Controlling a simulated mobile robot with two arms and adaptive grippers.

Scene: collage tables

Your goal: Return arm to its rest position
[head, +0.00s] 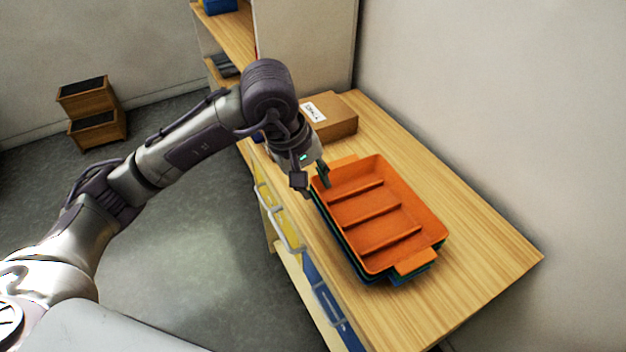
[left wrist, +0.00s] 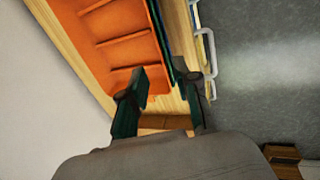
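My left arm (head: 185,140) reaches in from the left of the head view, out over the table. The orange tray also shows there (left wrist: 122,42), just beyond the fingertips. I cannot tell whether a finger touches its rim. My right gripper is not in view.
The tray has several compartments, all empty, and sits on dark green trays on a wooden table (head: 480,265). A cardboard box (head: 335,115) stands behind it. Drawers with handles (head: 285,225) line the table's front. Wooden crates (head: 92,112) stand on the open floor at left.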

